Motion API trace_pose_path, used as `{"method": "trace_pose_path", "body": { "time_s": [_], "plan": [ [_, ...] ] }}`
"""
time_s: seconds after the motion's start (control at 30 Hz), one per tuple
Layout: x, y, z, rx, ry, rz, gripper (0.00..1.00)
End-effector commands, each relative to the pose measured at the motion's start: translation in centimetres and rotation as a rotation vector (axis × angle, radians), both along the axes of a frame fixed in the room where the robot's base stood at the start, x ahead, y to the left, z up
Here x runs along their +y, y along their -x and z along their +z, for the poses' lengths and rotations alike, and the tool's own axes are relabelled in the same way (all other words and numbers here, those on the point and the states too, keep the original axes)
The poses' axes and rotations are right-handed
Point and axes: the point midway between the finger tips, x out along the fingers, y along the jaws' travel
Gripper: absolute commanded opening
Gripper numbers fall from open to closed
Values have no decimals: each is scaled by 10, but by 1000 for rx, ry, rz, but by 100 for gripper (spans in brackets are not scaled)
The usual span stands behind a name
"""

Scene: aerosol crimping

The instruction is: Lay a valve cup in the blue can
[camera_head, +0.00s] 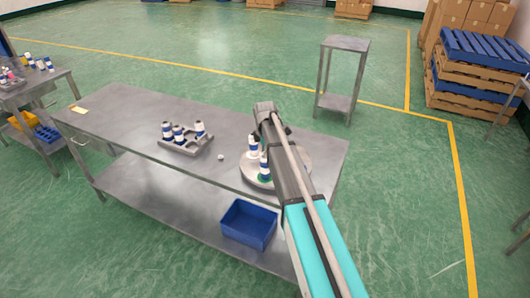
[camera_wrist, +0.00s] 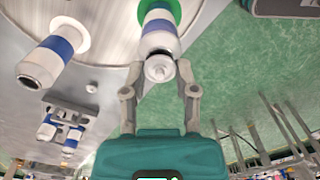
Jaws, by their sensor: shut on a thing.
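A white can with a blue band stands on a green spot of the round plate; it shows in the head view (camera_head: 264,168) and in the wrist view (camera_wrist: 160,38). My gripper (camera_wrist: 159,70) is at the top of this can, its two fingers on either side. It is shut on a pale round valve cup (camera_wrist: 158,68) with a small stem in its middle. I cannot tell whether the cup touches the can's rim. In the head view, my arm hides the gripper's tips and part of the round plate (camera_head: 249,176).
A second blue-banded can (camera_wrist: 46,60) stands on the plate beside the first. A grey rack (camera_head: 186,148) with several cans stands to the left. A small pale piece (camera_head: 221,157) lies on the table (camera_head: 120,120) between rack and plate. A blue bin (camera_head: 249,224) sits below.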

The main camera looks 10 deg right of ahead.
Motion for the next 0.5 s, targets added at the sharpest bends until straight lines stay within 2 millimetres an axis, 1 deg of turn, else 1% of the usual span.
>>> {"method": "trace_pose_path", "body": {
  "time_s": [0.03, 0.07, 0.2, 0.27, 0.5],
  "plan": [
    [0, 0, 0, 0, 0, 0, 24],
    [0, 0, 0, 0, 0, 0, 42],
    [0, 0, 0, 0, 0, 0, 68],
    [0, 0, 0, 0, 0, 0, 78],
    [0, 0, 0, 0, 0, 0, 78]
  ]
}}
